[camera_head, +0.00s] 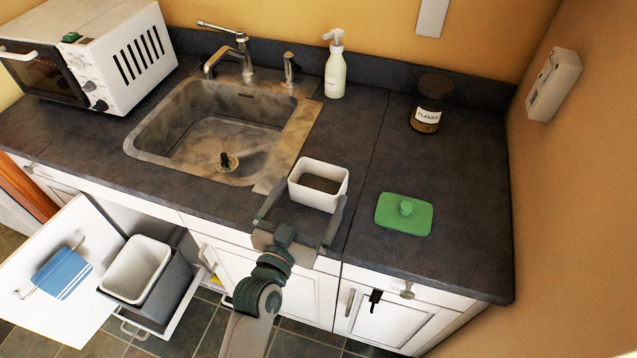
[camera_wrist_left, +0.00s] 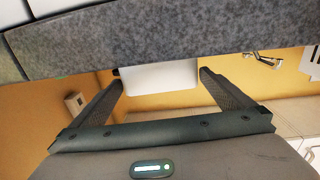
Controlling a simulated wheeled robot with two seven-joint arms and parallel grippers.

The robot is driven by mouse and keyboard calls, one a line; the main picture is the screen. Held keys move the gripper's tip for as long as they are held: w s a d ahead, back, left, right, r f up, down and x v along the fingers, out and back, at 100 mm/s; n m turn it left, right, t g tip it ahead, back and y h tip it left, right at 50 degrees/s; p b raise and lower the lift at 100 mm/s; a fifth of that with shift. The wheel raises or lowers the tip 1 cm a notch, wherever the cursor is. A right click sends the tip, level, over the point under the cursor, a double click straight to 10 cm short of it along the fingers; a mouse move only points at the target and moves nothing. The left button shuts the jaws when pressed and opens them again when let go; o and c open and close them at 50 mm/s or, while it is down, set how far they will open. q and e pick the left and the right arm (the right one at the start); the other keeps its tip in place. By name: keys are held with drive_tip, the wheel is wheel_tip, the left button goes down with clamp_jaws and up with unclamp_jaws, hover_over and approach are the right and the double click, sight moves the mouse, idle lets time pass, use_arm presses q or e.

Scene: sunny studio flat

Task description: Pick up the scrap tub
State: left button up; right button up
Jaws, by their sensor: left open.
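The scrap tub (camera_head: 312,197) is a small white open tub with dark brown contents, upright on the dark counter just right of the sink. A green lid with a knob (camera_head: 405,213) lies on the counter to its right. My left gripper (camera_head: 312,205) is open at the counter's front edge, with one finger on each side of the tub's near part. In the left wrist view the tub's white wall (camera_wrist_left: 160,77) shows between and beyond the two fingertips (camera_wrist_left: 160,77). I cannot tell whether the fingers touch it. My right gripper is not in view.
A sink with a tap (camera_head: 232,55), a soap bottle (camera_head: 335,70), a flakes jar (camera_head: 431,104) and a white oven (camera_head: 130,55) stand along the back and left. Below, a pulled-out bin (camera_head: 137,268) and an open door with a blue towel (camera_head: 62,274) stick out. The right counter is mostly clear.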

sight(324, 169)
use_arm(q)
drive_tip(key=shift+w+d, duration=0.1)
drive_tip(key=shift+w, duration=0.1)
drive_tip(key=shift+p+x, duration=1.1)
drive_tip(key=shift+x, duration=0.85)
drive_tip(key=shift+w+d, duration=0.2)
drive_tip(key=shift+w, duration=0.4)
drive_tip(key=shift+c, duration=0.6)
drive_tip(key=c, duration=0.7)
